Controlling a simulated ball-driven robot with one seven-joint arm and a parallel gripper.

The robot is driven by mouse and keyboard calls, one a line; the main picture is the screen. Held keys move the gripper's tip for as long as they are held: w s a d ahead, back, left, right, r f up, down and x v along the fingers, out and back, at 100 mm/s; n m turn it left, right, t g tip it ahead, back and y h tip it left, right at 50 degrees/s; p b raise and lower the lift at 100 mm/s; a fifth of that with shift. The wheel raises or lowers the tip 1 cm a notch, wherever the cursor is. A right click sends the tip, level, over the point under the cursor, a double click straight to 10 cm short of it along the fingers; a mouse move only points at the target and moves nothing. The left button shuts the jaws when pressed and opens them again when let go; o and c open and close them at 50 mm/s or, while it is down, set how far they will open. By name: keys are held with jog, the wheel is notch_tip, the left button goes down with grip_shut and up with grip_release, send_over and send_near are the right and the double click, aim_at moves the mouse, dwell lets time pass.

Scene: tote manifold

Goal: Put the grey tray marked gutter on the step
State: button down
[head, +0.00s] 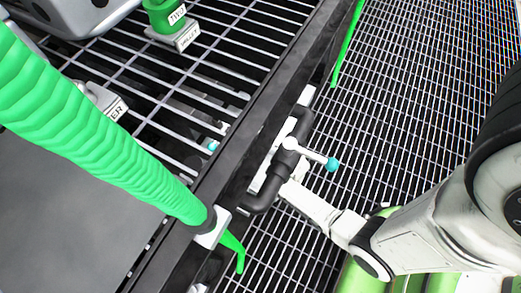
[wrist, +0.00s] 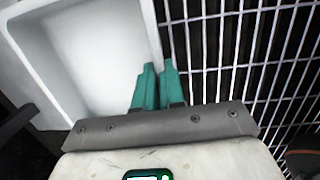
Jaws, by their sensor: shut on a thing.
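A pale grey tray (wrist: 95,55) fills the upper left of the wrist view. Its floor and raised walls show; no marking is readable on it there. My gripper (wrist: 158,68) has its two teal fingers close together at the tray's right wall, shut on that wall. The fingers hide the gripped part. The tray's far end is outside the wrist view. My gripper and the held tray cannot be made out in the head view. I cannot tell which surface is the step.
A dark beam (head: 245,110) crosses the head view, with a black pipe fitting (head: 282,160) and teal-knobbed handle (head: 333,164) beside it. A thick green hose (head: 100,130) spans the left. A grey container (head: 75,18) stands upper left. Open grating (head: 405,90) lies right.

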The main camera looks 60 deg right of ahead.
aim_at(263, 172)
jog(key=w+b, duration=0.3)
jog(key=w, duration=0.6)
jog(key=shift+w+a, duration=0.1)
jog(key=shift+w, duration=0.1)
jog(key=f+b, duration=0.1)
jog(key=w+f+b, duration=0.1)
jog(key=shift+f, duration=0.35)
jog(key=shift+f+b, duration=0.35)
jog(key=shift+b, duration=0.15)
jog(key=shift+f, duration=0.2)
jog(key=c, duration=1.2)
grip_release()
jog(key=shift+c, duration=0.2)
jog(key=r+p, duration=0.1)
jog(key=r, duration=0.1)
jog(key=r+p, duration=0.2)
jog(key=r, duration=0.1)
jog(key=a+r+p, duration=0.1)
jog(key=r+p, duration=0.1)
jog(key=shift+s+r, duration=0.35)
jog(key=shift+r, duration=0.05)
